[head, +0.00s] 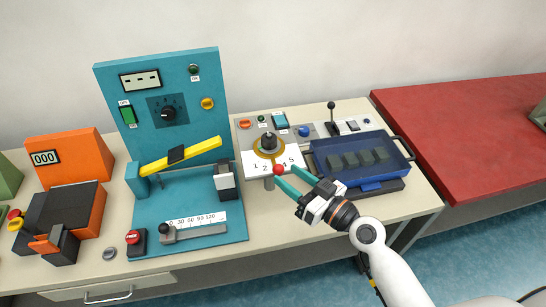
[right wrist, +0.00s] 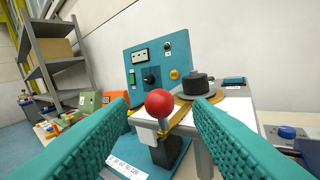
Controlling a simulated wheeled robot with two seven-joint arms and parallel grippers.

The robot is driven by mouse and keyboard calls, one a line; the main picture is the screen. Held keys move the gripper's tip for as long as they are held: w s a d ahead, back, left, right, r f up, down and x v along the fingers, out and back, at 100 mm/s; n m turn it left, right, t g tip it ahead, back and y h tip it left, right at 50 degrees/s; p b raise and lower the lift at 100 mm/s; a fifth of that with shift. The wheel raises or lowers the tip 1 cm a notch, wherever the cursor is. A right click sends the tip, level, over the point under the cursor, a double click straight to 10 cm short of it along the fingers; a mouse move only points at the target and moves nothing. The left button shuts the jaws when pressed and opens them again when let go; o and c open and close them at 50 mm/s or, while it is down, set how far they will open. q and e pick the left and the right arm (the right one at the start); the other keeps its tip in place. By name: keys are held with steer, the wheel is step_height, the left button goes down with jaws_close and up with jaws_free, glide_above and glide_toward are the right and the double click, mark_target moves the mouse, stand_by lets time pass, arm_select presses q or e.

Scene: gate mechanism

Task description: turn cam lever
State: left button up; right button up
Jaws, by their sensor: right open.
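The cam lever has a red ball knob (head: 278,170) that sticks out toward the front of the white plate numbered 1 to 5 (head: 259,170). Its round black hub (head: 268,142) sits on a yellow ring at the back of the plate. My right gripper (head: 286,180) is open, with its teal fingers near the red knob. In the right wrist view the red knob (right wrist: 159,103) shows between and beyond the two fingertips, closer to the left finger. I cannot tell whether a finger touches it. The number under the lever is partly hidden. My left gripper is out of view.
A blue tray (head: 378,183) with dark blocks stands right of the plate. A teal panel (head: 160,105) with a yellow bar (head: 195,150) stands to the left. A black-knobbed lever (head: 331,112) rises behind the tray. The red table (head: 470,130) is far right.

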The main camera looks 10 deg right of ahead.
mark_target(273, 174)
steer(key=p+x, duration=0.1)
steer(key=x, duration=0.5)
steer(key=shift+a+p, duration=0.1)
steer(key=shift+p, duration=0.2)
steer(key=shift+c, duration=0.4)
jaws_close()
